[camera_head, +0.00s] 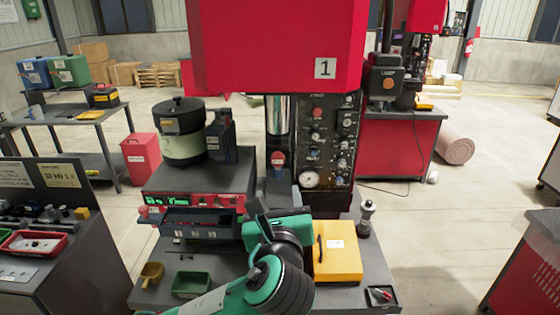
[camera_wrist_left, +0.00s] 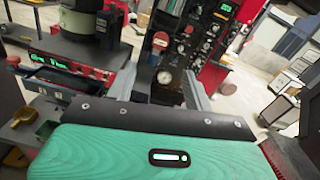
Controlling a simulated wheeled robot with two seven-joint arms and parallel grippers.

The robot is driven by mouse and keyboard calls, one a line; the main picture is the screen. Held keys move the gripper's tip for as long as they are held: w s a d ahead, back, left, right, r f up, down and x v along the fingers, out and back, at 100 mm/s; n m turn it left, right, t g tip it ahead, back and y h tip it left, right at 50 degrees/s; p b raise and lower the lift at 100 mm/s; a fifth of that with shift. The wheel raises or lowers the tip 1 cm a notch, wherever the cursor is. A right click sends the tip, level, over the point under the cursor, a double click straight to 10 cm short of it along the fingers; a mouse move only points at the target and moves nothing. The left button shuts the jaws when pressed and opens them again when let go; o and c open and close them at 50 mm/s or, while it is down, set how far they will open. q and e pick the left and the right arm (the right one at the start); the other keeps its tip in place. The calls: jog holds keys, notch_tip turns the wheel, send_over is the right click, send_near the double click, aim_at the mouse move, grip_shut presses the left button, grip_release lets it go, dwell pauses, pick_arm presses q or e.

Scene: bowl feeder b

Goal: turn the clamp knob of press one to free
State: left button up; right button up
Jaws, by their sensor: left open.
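Press one (camera_head: 275,50) is the red machine with the "1" plate (camera_head: 325,68). I cannot tell which knob is the clamp knob, as the labels are too small to read. My left gripper (camera_head: 272,205) is in front of the press, below the panel. In the left wrist view, its two grey fingers (camera_wrist_left: 160,88) are apart with nothing held between them, and the gauge (camera_wrist_left: 165,77) shows beyond them. My right gripper is not in view.
A bowl feeder (camera_head: 182,145) stands on a grey unit left of the press. A yellow box (camera_head: 337,262) lies right of my left arm, with a small upright cylinder (camera_head: 366,218) beyond. A green bin (camera_head: 190,284) and a yellow scoop (camera_head: 152,272) lie on the left.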

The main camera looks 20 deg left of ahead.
aim_at(278, 162)
pick_arm(q)
jog(key=p+x, duration=0.4)
jog(key=x, duration=0.9)
jog(key=shift+d, duration=0.1)
jog(key=shift+w, duration=0.4)
jog(key=shift+f, duration=0.1)
jog(key=c, duration=1)
jog(key=shift+o, duration=0.2)
